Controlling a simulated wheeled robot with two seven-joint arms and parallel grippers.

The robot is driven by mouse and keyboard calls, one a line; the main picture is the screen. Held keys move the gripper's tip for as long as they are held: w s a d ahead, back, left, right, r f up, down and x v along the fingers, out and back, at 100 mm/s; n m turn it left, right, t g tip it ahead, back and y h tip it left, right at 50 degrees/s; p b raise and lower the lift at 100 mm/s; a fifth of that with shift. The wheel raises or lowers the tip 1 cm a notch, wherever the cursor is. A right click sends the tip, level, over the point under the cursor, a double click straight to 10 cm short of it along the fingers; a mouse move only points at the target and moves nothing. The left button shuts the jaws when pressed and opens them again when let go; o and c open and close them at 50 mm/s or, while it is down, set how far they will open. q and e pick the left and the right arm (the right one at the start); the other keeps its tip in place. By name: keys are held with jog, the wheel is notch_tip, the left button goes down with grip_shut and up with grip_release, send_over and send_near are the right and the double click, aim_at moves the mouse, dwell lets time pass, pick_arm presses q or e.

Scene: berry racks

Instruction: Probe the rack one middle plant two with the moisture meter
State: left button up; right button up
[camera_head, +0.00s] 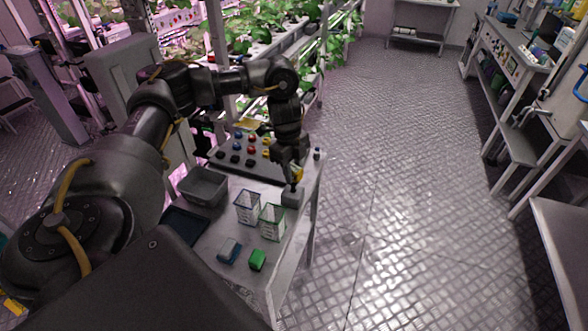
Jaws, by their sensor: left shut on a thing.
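My left gripper (292,178) points down over the right side of the small metal table. It is shut on a small yellow thing (299,173), which looks like the moisture meter; the fingers hide most of it. A grey block (292,198) stands right under the fingertips. I cannot tell whether the meter is still inside it. Leafy green plants (262,28) grow in the lit rack behind the arm. I cannot tell which of them is plant two. My right gripper is out of view.
The table (272,258) carries a grey bin (203,187), a blue-rimmed basket (247,207), a green-rimmed basket (272,222), a blue block (229,250), a green block (257,260) and a dark panel with coloured knobs (243,160). The floor (400,190) to the right is clear.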

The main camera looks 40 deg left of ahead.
pick_arm(q)
jog(key=o, duration=1.1)
jog(key=r, duration=0.3)
jog(key=a+r, duration=0.1)
jog(key=r, duration=0.3)
jog(key=r+p, duration=0.1)
jog(key=r, duration=0.2)
jog(key=shift+a+r, duration=0.3)
jog(key=shift+r, duration=0.05)
